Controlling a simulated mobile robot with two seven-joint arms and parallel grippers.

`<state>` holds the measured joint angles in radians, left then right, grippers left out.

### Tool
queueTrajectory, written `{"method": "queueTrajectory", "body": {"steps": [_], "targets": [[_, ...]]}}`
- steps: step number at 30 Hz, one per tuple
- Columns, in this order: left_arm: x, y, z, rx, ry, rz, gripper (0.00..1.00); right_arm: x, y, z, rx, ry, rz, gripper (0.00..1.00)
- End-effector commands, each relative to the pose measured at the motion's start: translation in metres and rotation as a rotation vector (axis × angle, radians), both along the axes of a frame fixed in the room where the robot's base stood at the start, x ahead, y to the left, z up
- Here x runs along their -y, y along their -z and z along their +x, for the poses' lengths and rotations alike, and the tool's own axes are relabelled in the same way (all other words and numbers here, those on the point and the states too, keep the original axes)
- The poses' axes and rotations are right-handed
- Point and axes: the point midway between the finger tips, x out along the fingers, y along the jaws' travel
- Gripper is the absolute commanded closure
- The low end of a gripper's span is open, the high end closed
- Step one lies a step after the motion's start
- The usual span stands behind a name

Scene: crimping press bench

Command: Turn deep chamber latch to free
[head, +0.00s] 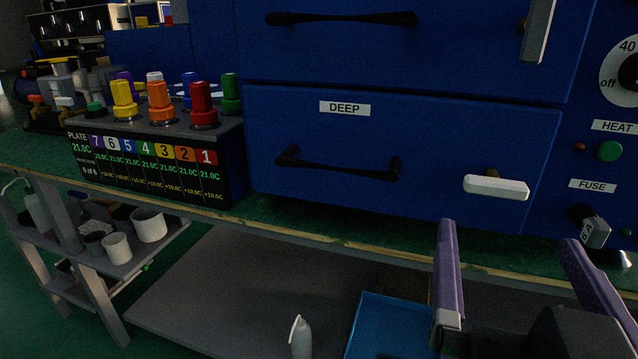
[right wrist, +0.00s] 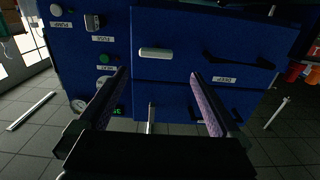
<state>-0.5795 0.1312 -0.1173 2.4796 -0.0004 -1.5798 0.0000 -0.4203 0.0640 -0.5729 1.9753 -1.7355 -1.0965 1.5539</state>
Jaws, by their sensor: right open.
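The deep chamber (head: 400,150) is a blue drawer front with a DEEP label (head: 344,108) and a black bar handle (head: 338,166). Its latch (head: 496,187) is a white bar at the right side, lying nearly horizontal. The latch also shows in the right wrist view (right wrist: 155,54), between and beyond the fingertips. My right gripper (head: 508,235) is open and empty, with purple-padded fingers apart, below and in front of the latch and not touching it. Its fingers also show in the right wrist view (right wrist: 158,74). My left gripper is not in view.
The upper drawer has a black handle (head: 340,18) and an upright latch (head: 538,30). Right of the drawers are a dial (head: 622,75), a green button (head: 609,151) and a fuse knob (head: 594,228). A plate block with coloured knobs (head: 150,165) stands left. A blue tray (head: 385,325) lies below.

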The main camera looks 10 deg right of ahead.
Motion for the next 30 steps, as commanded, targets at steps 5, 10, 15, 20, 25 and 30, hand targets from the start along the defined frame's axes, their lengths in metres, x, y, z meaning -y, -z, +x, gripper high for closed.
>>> {"method": "queueTrajectory", "body": {"steps": [5, 10, 15, 20, 25, 30], "targets": [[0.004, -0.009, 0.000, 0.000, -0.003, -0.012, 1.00, 0.014, -0.005, 0.023, 0.006, 0.001, -0.002, 0.00], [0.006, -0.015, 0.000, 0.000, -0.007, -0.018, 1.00, 0.032, -0.005, 0.052, 0.004, 0.002, -0.005, 0.00], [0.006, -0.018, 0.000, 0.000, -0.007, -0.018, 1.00, 0.045, -0.003, 0.072, 0.002, 0.003, -0.001, 0.00], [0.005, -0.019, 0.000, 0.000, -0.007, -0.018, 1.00, 0.050, -0.002, 0.081, 0.001, 0.002, 0.001, 0.00], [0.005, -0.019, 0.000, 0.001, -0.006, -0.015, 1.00, 0.051, -0.002, 0.081, 0.001, 0.003, 0.001, 0.00], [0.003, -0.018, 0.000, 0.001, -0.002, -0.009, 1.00, 0.051, -0.002, 0.081, 0.001, 0.003, 0.001, 0.10]]}}
